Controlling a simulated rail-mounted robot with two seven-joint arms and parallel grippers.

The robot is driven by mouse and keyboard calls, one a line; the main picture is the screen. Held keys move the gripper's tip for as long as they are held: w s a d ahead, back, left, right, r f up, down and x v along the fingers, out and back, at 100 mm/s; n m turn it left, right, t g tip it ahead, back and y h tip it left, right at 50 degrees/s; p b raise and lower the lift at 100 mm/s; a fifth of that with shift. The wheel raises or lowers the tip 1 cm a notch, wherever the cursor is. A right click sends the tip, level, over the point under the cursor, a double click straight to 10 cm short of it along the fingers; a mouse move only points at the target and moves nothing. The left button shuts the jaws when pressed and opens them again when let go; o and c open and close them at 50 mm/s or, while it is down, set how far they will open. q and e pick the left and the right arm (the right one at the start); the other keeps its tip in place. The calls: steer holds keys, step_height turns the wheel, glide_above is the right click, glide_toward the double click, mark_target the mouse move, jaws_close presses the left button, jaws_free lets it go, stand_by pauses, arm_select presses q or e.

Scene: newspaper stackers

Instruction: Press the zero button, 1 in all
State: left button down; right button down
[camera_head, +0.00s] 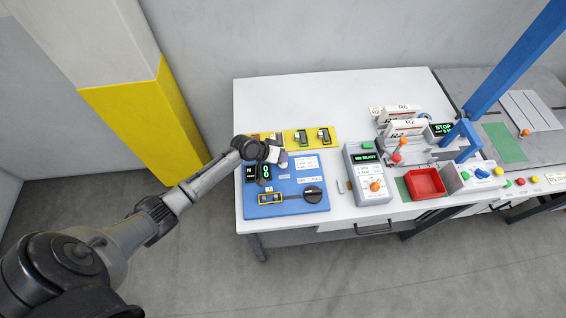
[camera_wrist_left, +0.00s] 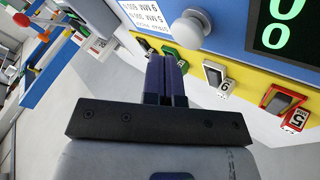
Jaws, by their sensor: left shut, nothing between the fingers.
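A blue panel (camera_head: 300,208) lies on the left part of the white table. Its green-digit display (camera_head: 265,172) reads 0 over 0; the display also shows in the left wrist view (camera_wrist_left: 287,22). A pale grey round button (camera_wrist_left: 190,30) sits on the panel beside the display in the left wrist view. I see no readable word on it, so I cannot tell from lettering that it is the zero button. My left gripper (camera_head: 276,155) is over the panel's far edge. In the left wrist view its fingers (camera_wrist_left: 165,80) are shut and empty, just short of the button.
A yellow strip (camera_head: 309,146) with several switches lies behind the panel. A black dial (camera_head: 313,194) is at the panel's near right. A grey meter box (camera_head: 367,172), a red tray (camera_head: 426,184) and a blue post (camera_head: 512,60) stand to the right. The table's back left is clear.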

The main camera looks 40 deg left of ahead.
arm_select(q)
steer(key=shift+r+p, duration=2.25)
steer(key=shift+r, duration=0.2)
